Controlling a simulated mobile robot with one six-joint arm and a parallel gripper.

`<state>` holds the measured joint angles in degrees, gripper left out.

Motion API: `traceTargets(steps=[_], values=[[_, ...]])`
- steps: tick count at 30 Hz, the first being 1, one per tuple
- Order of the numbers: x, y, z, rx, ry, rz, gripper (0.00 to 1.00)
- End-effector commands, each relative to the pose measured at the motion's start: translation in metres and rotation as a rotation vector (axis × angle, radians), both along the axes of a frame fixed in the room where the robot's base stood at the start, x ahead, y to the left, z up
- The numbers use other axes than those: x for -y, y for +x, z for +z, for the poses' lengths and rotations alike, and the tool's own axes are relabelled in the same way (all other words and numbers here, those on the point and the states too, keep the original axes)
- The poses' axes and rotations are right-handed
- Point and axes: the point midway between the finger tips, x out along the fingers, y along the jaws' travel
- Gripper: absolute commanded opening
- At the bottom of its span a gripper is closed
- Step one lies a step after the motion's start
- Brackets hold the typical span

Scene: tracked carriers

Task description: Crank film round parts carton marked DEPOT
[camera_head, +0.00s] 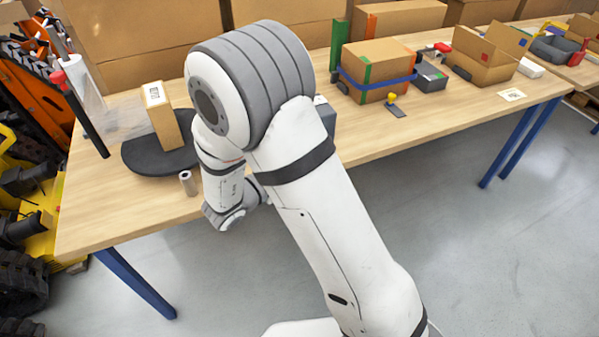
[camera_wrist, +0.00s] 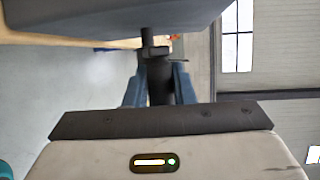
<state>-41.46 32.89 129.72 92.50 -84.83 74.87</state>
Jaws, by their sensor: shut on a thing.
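In the head view a tan carton (camera_head: 161,118) with a small white label stands on a black round turntable (camera_head: 140,160) at the table's left. The label is too small to read. Clear film (camera_head: 118,118) stretches from the left to the carton's side. In the wrist view my gripper (camera_wrist: 159,76) is shut on a dark crank handle (camera_wrist: 158,84), with a blue-grey finger on either side. A short dark rod joins the handle to a large dark grey body (camera_wrist: 100,18) above. The head view hides my gripper and the handle behind my arm.
A small grey cylinder (camera_head: 187,183) stands by the turntable. A black bar with a red end (camera_head: 80,105) leans at the left. A blue-banded carton (camera_head: 377,72) and an open box (camera_head: 487,62) stand farther right. The floor (camera_head: 470,250) in front is clear.

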Motion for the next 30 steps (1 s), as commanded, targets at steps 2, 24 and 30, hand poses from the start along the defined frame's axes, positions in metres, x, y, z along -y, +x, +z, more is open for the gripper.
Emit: traceTargets(steps=[2, 24, 30], values=[[-0.0002, -0.0003, -0.0117, 0.014, -0.046, -0.001, 0.00], [-0.0014, -0.0002, -0.0101, 0.060, -0.186, -0.001, 0.00], [-0.0013, 0.0000, -0.0099, 0.060, -0.185, -0.002, 0.28]])
